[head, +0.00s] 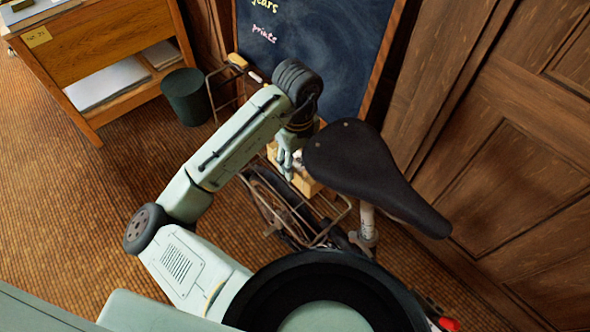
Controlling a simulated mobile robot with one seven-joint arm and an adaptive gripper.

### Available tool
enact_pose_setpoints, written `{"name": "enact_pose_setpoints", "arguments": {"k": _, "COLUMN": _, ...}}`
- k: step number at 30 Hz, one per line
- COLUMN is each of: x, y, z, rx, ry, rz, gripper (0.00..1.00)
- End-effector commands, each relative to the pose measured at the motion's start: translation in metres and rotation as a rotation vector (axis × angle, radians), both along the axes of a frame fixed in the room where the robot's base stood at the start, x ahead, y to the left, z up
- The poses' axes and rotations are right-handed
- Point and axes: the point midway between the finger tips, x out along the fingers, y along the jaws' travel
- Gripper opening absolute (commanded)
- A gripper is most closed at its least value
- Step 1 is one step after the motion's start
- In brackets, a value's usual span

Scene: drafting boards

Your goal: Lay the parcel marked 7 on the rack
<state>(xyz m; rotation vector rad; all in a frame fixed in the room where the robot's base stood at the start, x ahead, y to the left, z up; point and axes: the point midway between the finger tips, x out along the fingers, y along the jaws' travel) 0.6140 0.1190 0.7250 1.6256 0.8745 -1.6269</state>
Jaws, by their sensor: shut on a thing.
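My gripper (288,166) points down just left of a black bicycle saddle. It is shut on a tan box-shaped parcel (309,186), which shows partly behind the fingers and the saddle. No number is readable on it from here. The rack (325,237) is a thin metal frame over the bicycle's wheel, below and left of the saddle. The parcel appears at the rack's far end in the picture. I cannot tell whether it touches the rack or hangs above it.
The saddle (370,172) on its post stands close to the right of my gripper. A chalkboard (330,50) and brown panelled wall (490,160) lie behind. A wooden desk (110,50) and dark green bin (187,97) stand at the upper left. Woven floor at left is clear.

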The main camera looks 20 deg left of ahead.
Motion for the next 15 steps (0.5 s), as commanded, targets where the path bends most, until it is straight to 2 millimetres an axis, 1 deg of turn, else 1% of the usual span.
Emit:
{"name": "enact_pose_setpoints", "arguments": {"k": 7, "x": -0.001, "y": -0.001, "z": -0.042, "rx": -0.006, "ry": 0.002, "rz": 0.002, "gripper": 0.00}}
{"name": "enact_pose_setpoints", "arguments": {"k": 9, "x": -0.001, "y": -0.001, "z": -0.050, "rx": -0.005, "ry": 0.002, "rz": 0.002, "gripper": 0.00}}
{"name": "enact_pose_setpoints", "arguments": {"k": 15, "x": 0.000, "y": 0.000, "z": -0.065, "rx": -0.004, "ry": 0.001, "rz": 0.002, "gripper": 0.00}}
